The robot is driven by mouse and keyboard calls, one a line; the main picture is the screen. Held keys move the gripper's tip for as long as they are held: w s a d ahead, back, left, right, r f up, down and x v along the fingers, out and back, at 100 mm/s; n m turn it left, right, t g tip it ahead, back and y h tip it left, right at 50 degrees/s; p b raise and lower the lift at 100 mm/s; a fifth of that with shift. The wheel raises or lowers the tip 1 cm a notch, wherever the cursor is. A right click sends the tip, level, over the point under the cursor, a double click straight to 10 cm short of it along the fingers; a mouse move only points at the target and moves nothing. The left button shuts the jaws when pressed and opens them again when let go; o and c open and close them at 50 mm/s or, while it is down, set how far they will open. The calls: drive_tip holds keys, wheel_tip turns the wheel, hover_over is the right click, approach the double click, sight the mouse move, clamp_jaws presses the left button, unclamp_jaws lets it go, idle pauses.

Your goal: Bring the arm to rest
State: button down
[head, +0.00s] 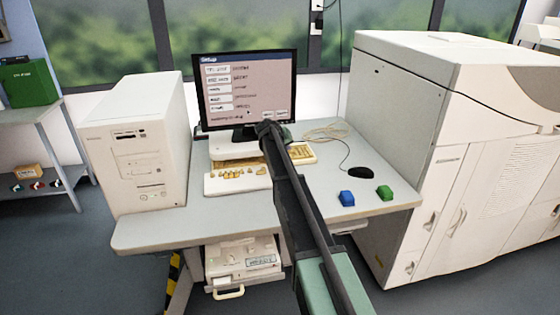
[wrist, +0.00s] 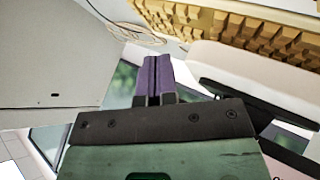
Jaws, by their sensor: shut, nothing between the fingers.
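My gripper (wrist: 153,78) shows in the wrist view with its two purple fingers pressed together and nothing between them. In the head view my arm reaches up from the bottom over the desk, and its end is in front of the monitor's base, over the keyboard area. The fingers themselves cannot be made out there. The monitor (head: 246,85) is lit with a setup window. The yellowed keyboard (head: 300,154) is partly hidden behind my arm. It also shows at the top right of the wrist view (wrist: 225,22).
A computer tower (head: 140,150) stands at the desk's left. The large printer (head: 400,120) borders the desk's right side. The desk's front left (head: 165,228) is clear.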

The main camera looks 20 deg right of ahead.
drive_tip(key=shift+s+f, duration=0.15)
drive_tip(key=shift+s, duration=0.1)
drive_tip(key=s+a+r+n+g+y+p, duration=0.1)
drive_tip(key=s+a+r+y+p, duration=0.1)
drive_tip(key=s+a, duration=0.6)
drive_tip(key=s+a+r+g+y+p, duration=0.1)
drive_tip(key=s+a+p, duration=0.4)
drive_tip(key=s, duration=1.8)
drive_tip(key=s+a+r+n+g+y+p, duration=0.1)
drive_tip(key=s+a+r+g+y+p, duration=0.1)
drive_tip(key=s+a, duration=1.1)
drive_tip(key=s+y+p, duration=0.1)
drive_tip(key=s+y, duration=0.1)
drive_tip(key=s, duration=0.1)
drive_tip(key=shift+r+n+g+y+p, duration=0.3)
drive_tip(key=shift+r+g+y, duration=0.05)
drive_tip(key=shift+g+y, duration=0.05)
drive_tip(key=shift+w, duration=0.1)
